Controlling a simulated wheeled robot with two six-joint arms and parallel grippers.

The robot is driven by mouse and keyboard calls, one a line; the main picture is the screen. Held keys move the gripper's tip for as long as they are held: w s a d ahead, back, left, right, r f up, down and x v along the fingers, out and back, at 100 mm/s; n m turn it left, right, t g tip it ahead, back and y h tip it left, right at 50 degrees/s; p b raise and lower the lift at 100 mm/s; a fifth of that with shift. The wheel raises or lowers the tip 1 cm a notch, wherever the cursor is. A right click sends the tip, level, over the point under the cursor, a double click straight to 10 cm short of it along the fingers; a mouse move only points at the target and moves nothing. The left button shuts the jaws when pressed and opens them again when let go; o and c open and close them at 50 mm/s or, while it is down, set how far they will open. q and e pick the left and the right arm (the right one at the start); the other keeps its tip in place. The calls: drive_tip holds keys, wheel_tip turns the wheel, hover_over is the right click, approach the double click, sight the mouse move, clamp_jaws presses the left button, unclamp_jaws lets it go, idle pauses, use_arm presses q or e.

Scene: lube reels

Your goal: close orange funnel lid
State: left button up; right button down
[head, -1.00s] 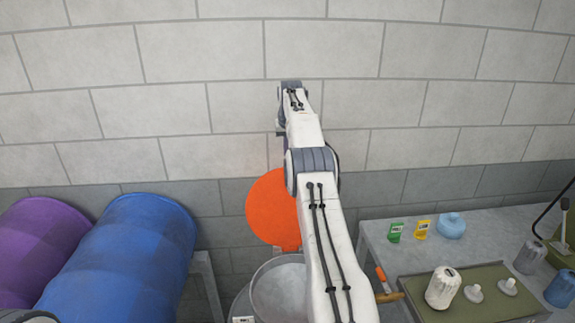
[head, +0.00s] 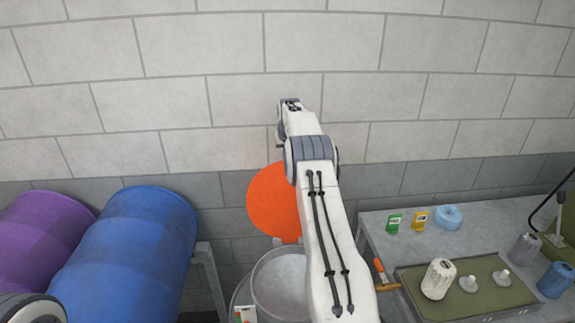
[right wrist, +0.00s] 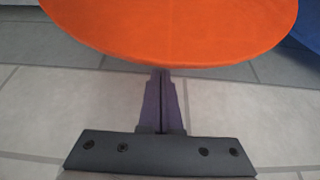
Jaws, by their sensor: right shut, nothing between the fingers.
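The orange funnel lid (head: 270,203) is a round disc standing raised at the back of the grey funnel (head: 280,280), joined to it by a small tab at the rim. My right arm crosses in front and hides the lid's right part and part of the funnel. In the head view I cannot make out the right gripper's fingers at the arm's far end. In the right wrist view the orange lid spans the top, and my right gripper (right wrist: 161,75) is shut and empty, its tips at the lid's lower edge in the picture. I cannot tell whether they touch. My left gripper is out of view.
A blue drum (head: 130,250) and a purple drum (head: 45,235) lie at the left. A grey table (head: 380,232) at the right holds a tray (head: 410,285) with bottles, small green and yellow packs and a blue container. A block wall (head: 200,100) stands behind.

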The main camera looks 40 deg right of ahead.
drive_tip(key=shift+s+a+r+p, duration=0.25)
drive_tip(key=shift+s+a+p, duration=0.25)
drive_tip(key=shift+s, duration=0.35)
